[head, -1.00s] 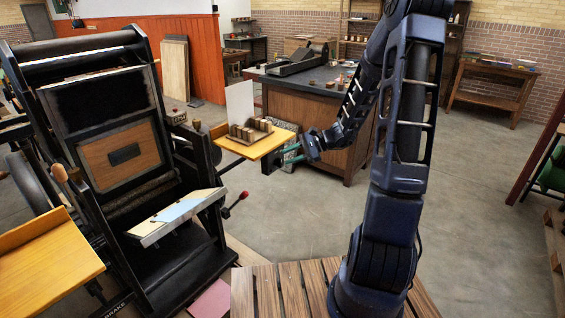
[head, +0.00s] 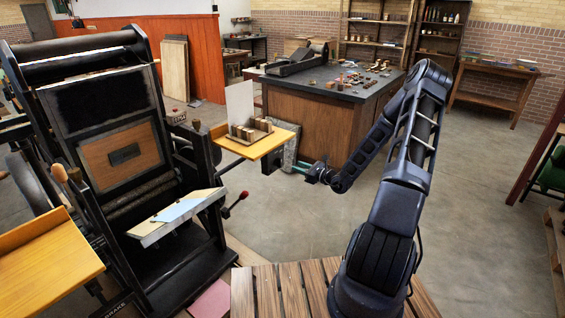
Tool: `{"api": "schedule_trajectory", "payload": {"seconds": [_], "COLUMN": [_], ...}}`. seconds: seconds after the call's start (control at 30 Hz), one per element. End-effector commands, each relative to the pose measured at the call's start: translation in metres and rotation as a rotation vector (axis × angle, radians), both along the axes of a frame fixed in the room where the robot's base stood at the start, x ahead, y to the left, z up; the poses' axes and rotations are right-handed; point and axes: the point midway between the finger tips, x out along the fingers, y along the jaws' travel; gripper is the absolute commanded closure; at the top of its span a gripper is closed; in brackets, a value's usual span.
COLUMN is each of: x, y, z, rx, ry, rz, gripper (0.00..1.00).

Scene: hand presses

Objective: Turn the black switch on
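The black hand press (head: 75,130) fills the left side of the head view. I cannot pick out a black switch with certainty. A lever with a red knob (head: 243,195) sticks out at the press's right side, with a small dark part beside it. My gripper (head: 300,168) has greenish fingers pointing left, just right of the yellow side shelf (head: 250,148) and close to its lower edge. The fingers are too small to show whether they are apart, and no held thing shows. The side of the press behind the shelf is partly hidden.
Several small brown blocks (head: 250,130) stand on the yellow shelf by a white upright sheet (head: 240,103). A brown cabinet (head: 315,125) with a dark top stands behind my gripper. A yellow tray (head: 45,255) juts out at lower left.

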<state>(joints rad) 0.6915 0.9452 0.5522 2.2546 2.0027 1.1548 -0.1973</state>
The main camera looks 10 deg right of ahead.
Motion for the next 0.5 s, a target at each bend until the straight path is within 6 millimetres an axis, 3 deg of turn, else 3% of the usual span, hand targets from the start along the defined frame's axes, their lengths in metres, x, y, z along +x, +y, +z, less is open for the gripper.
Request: {"api": "schedule_trajectory", "payload": {"seconds": [0.27,0.5], "x": [0.01,0.034], "y": [-0.001,0.024], "z": [-0.01,-0.009], "rx": [0.03,0.029], "ry": [0.021,0.021], "rz": [-0.04,-0.038], "gripper": [0.67,0.67]}}
